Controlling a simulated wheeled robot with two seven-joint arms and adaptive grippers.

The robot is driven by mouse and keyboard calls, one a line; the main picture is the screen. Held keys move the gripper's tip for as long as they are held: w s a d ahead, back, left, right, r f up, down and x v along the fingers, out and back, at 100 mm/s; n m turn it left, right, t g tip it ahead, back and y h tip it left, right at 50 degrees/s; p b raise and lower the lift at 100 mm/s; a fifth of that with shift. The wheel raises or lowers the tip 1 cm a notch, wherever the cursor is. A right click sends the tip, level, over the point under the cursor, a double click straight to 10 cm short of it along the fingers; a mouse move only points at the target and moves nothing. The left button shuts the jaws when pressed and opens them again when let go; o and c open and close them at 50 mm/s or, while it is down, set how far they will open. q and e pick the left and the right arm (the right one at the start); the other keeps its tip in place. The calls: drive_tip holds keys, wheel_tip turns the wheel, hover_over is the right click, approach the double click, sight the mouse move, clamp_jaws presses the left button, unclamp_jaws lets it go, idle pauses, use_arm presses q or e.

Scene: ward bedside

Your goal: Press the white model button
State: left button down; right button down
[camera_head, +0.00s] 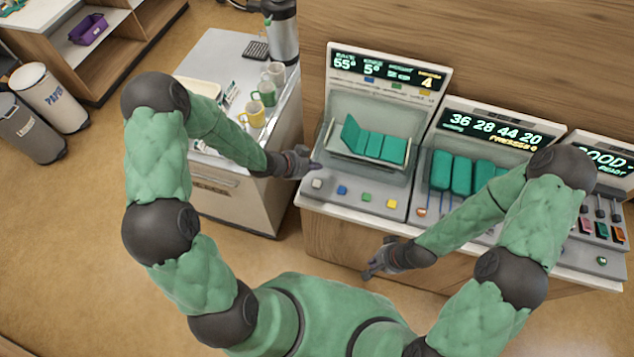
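The white model button (317,183) is the leftmost of several coloured buttons along the front of the left console (332,197). My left gripper (314,163) is just behind and above the button in the picture, close to the console's left edge. I cannot tell whether it touches anything or how far its fingers are apart. My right gripper (370,273) is low in front of the console's wooden base, away from the buttons. Its fingers are too small to read. Neither gripper visibly holds anything.
Blue (342,190), green (366,197) and yellow (391,204) buttons sit in the same row. A green model bed (372,142) stands behind them. A middle console (492,125) and a right console adjoin. A cabinet with mugs (254,112) and a flask (282,30) is at left.

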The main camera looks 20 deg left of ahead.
sight(315, 184)
use_arm(q)
drive_tip(key=shift+w+r, duration=0.1)
drive_tip(key=shift+w, duration=0.05)
idle(0.3)
wheel_tip(315, 184, down, 9)
drive_tip(key=b, duration=0.7)
idle(1.3)
drive_tip(key=shift+f+b, duration=0.35)
drive_tip(key=shift+b, duration=0.15)
drive_tip(key=shift+f+b, duration=0.35)
idle(0.4)
drive_tip(key=shift+r, duration=0.15)
idle(0.3)
drive_tip(key=shift+r+p, duration=0.65)
drive_tip(key=shift+r, duration=0.05)
